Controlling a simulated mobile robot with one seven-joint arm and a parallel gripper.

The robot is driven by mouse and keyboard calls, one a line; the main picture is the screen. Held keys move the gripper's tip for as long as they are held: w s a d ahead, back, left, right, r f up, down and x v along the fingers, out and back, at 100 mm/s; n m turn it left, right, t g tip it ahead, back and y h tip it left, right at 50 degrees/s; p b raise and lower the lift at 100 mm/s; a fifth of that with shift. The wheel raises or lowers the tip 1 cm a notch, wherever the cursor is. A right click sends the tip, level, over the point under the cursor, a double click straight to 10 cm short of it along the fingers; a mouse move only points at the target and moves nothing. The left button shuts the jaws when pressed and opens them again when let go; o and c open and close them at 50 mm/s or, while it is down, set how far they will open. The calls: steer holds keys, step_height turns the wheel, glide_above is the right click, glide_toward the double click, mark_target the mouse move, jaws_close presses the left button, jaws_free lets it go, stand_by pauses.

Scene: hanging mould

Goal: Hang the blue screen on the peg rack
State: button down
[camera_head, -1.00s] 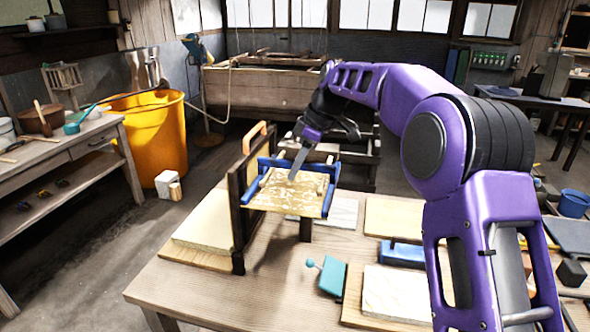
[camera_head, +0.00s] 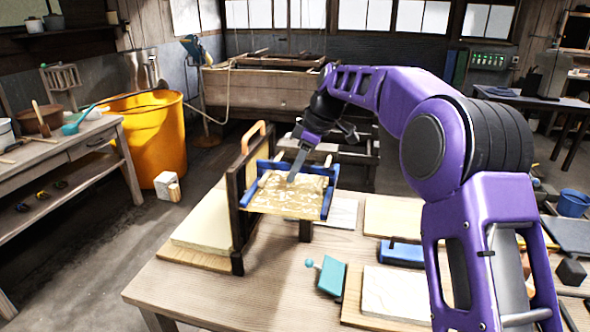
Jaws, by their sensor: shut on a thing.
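The blue screen (camera_head: 332,190) is a blue-framed panel with a tan, white-flecked mesh. It is held near level beside the dark wooden peg rack (camera_head: 237,225), which stands on the table. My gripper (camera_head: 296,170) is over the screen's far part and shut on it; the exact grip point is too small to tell. The screen's left side overlaps the rack's upright in this view, so I cannot tell whether it touches the rack or its pegs. Another panel with an orange handle (camera_head: 254,134) stands upright at the rack, behind the screen's left edge.
The wooden table (camera_head: 220,290) carries a pale stack (camera_head: 205,225) left of the rack. A teal tool (camera_head: 331,276), a blue block (camera_head: 402,253) and pale boards (camera_head: 395,292) lie to the right. The table's front left is clear. A yellow bin (camera_head: 150,138) stands behind.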

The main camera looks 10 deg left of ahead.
steer(key=shift+f, duration=0.2)
steer(key=c, duration=0.8)
jaws_free()
steer(key=v, duration=1.7)
steer(key=shift+r+p, duration=0.2)
steer(key=shift+p, duration=0.1)
